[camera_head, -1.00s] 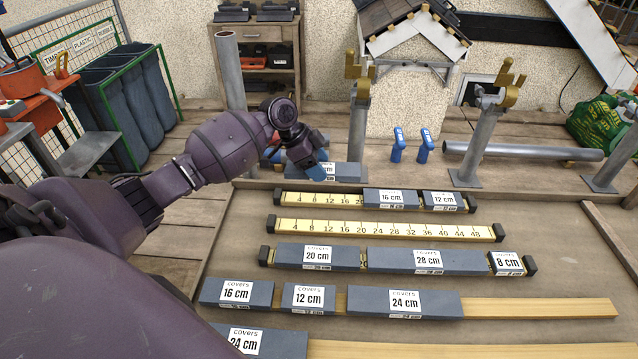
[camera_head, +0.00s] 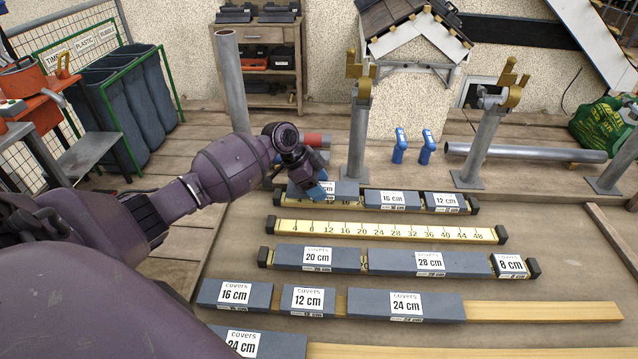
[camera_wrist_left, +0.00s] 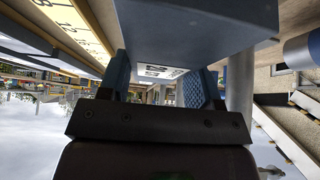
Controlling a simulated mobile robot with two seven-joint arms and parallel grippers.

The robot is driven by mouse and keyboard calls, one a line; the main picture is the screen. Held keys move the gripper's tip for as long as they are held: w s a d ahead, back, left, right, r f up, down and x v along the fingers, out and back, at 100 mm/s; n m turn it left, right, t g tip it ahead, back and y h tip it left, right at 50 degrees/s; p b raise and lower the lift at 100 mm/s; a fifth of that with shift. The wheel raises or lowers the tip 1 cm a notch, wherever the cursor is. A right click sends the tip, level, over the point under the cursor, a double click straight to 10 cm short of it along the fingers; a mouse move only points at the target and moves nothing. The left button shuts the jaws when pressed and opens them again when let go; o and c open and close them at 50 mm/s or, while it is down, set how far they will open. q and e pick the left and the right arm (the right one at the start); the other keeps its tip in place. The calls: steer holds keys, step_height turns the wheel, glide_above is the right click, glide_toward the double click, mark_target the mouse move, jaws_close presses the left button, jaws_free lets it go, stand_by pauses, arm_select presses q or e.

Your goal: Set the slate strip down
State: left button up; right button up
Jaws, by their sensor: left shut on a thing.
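My left gripper (camera_head: 315,190) is shut on a slate strip (camera_head: 346,189), a dark grey block with a white label that the gripper partly covers. In the left wrist view the held strip (camera_wrist_left: 205,25) sits between the blue fingers. In the head view the strip is over the left part of the farthest measuring rail (camera_head: 281,199). It is just left of the 16 cm strip (camera_head: 371,201), with the 12 cm strip (camera_head: 430,203) further right. I cannot tell whether the held strip rests on the rail. My right gripper is out of view.
The second measuring rail (camera_head: 385,232) is bare. A nearer rail carries the 20 cm (camera_head: 290,256), 28 cm (camera_head: 400,262) and 8 cm (camera_head: 497,266) strips. Loose strips lie on wooden battens (camera_head: 540,311) in front. Two blue-handled tools (camera_head: 399,146) and metal posts (camera_head: 358,135) stand behind.

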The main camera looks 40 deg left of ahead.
arm_select(q)
steer(key=shift+f, duration=0.4)
steer(key=o, duration=1.1)
steer(key=shift+r, duration=0.25)
steer(key=p+v, duration=0.1)
steer(key=v, duration=1.1)
steer(key=shift+r, duration=0.35)
steer(key=shift+s, duration=0.1)
